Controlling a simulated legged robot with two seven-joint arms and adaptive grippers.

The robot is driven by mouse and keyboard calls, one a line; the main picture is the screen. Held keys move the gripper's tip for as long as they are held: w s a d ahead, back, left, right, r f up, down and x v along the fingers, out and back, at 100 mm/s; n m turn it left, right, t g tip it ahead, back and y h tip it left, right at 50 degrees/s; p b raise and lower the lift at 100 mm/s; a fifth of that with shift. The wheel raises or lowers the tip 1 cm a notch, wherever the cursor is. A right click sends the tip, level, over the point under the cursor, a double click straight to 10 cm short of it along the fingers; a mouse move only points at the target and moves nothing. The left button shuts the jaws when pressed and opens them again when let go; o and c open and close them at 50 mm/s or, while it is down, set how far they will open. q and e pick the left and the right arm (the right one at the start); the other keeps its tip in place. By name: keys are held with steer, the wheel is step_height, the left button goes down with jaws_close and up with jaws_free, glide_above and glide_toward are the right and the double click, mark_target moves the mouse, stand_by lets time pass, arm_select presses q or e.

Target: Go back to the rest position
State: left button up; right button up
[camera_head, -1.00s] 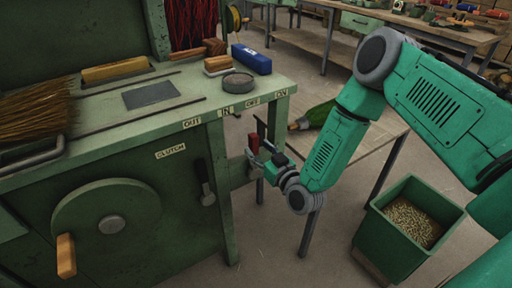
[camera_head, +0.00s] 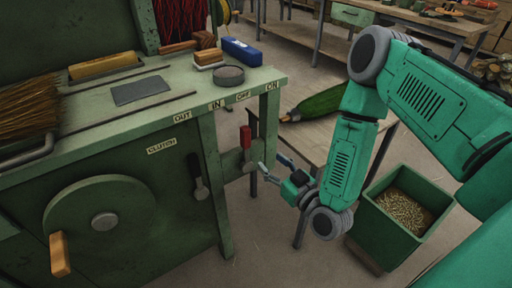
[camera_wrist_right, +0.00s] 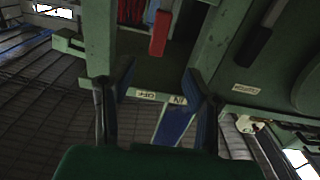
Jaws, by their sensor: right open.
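My right gripper (camera_head: 275,167) is open and empty, just right of and below the red-handled lever (camera_head: 246,137) on the green machine (camera_head: 150,225). A gap shows between the fingers and the lever. In the right wrist view the two dark fingers (camera_wrist_right: 158,85) are spread apart, and the red handle (camera_wrist_right: 159,33) stands beyond them near the top. My left gripper is out of view.
The clutch lever (camera_head: 198,180) and handwheel (camera_head: 103,222) are on the machine's front. A green bin (camera_head: 382,244) of small pieces stands at the right. Some floor between machine and bin is clear.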

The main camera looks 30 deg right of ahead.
steer(key=s+a+f+n+g+y, duration=0.1)
steer(key=s+a+f+g+y, duration=0.1)
steer(key=s+a+f+g, duration=0.55)
steer(key=s+d+f+g+h, duration=0.1)
steer(key=s+d+f+g, duration=0.1)
steer(key=s+g, duration=0.3)
steer(key=s+d+f+m+g+h, duration=0.1)
steer(key=s+f+g, duration=0.3)
steer(key=s, duration=1)
steer(key=shift+s+d+g+h, duration=0.15)
steer(key=shift+d+g+h, duration=0.3)
steer(key=shift+d+h, duration=0.4)
steer(key=shift+d, duration=0.1)
